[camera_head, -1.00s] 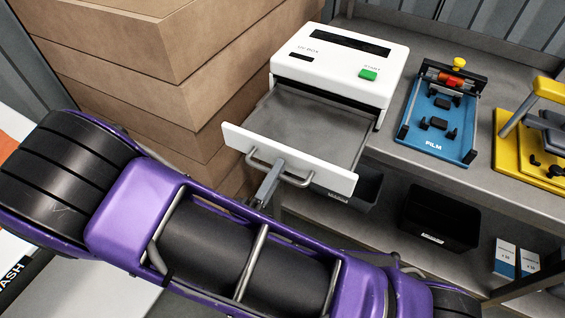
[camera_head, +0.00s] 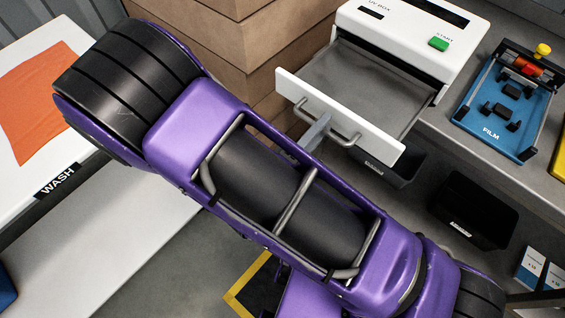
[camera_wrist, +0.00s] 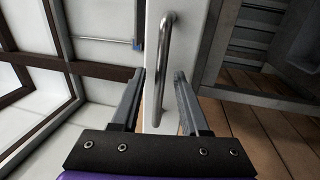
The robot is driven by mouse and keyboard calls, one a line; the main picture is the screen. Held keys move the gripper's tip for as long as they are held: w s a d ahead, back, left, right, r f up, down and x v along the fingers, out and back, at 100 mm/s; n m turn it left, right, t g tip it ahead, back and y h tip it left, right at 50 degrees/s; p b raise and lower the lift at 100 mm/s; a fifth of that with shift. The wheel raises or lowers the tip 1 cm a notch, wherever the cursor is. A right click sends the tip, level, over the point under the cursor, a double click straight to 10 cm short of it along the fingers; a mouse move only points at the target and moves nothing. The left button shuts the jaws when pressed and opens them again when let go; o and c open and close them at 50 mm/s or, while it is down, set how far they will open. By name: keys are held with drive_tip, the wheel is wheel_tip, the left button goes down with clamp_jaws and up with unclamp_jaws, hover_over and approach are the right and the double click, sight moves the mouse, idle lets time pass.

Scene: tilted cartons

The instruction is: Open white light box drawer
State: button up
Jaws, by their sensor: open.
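The white light box (camera_head: 400,25), marked UV-BOX with a green START button (camera_head: 438,43), stands on the grey bench at the upper right. Its drawer (camera_head: 362,80) is pulled well out, showing a grey tray behind a white front panel (camera_head: 340,115). A metal bar handle (camera_head: 335,134) is on that panel. Contact cannot be told.
Stacked cartons (camera_head: 215,45) stand left of the drawer. A blue FILM fixture (camera_head: 505,110) is right of the box. A black bin (camera_head: 472,210) sits below the bench. A white WASH table (camera_head: 105,165) with an orange sheet (camera_head: 42,100) is at left. Some floor shows between.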

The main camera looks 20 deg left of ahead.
drive_tip(key=b+v, duration=0.1)
drive_tip(key=v, duration=1.6)
drive_tip(key=shift+r, duration=0.15)
